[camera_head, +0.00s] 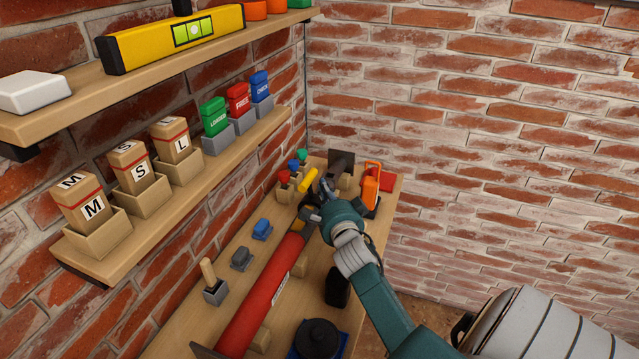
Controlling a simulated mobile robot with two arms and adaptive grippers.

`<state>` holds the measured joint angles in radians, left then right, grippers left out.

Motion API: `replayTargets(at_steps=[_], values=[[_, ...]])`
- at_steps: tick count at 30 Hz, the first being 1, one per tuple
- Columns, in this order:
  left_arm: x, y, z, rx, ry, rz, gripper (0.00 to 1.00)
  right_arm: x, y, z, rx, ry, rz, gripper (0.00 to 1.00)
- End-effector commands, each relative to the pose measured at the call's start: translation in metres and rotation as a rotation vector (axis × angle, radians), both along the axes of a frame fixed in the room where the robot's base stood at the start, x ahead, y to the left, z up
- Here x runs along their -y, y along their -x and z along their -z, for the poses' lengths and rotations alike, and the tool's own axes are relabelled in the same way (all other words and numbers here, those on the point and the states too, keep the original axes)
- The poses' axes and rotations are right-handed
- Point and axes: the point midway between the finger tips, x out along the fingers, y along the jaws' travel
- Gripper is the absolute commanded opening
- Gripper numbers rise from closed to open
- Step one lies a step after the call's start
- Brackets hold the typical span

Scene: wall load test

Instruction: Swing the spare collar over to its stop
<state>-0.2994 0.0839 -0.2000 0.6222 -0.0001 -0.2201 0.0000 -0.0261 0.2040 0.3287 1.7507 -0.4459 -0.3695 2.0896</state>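A long red cylinder (262,298) lies along the workbench (205,330). At its far end is a small yellow-orange part (298,225), which may belong to a collar; I cannot tell for sure. A bright yellow bar or handle (308,180) sticks up just beyond. My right gripper (316,202) is at the far end of the red cylinder, with its dark fingers close to these yellow parts. The gripper and wrist hide much of this spot, so I cannot tell whether the fingers touch or hold anything. No stop can be made out. My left gripper is not in view.
An orange tool (371,188) stands right of my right gripper, by a dark plate (341,163). Small red, blue and green knobs stand left of it. A black round object (318,338) is at the near edge. Shelves with labelled boxes line the left brick wall.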

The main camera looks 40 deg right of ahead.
Motion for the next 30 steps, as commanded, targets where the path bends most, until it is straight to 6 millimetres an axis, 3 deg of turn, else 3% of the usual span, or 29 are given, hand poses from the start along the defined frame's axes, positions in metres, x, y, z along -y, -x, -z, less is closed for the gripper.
replayTargets(at_steps=[4, 17, 24, 30], values=[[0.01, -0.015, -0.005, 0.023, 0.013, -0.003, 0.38, -0.003, -0.013, 0.001, 0.0, 0.0, 0.001, 0.0], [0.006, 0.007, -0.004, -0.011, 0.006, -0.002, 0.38, -0.005, -0.016, 0.002, -0.001, 0.001, 0.001, 0.0], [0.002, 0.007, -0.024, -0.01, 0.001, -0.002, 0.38, -0.01, -0.026, -0.004, -0.077, 0.038, 0.002, 0.0], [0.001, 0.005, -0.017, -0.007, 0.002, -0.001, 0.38, -0.015, -0.035, -0.001, -0.085, 0.045, 0.0, 0.0]])
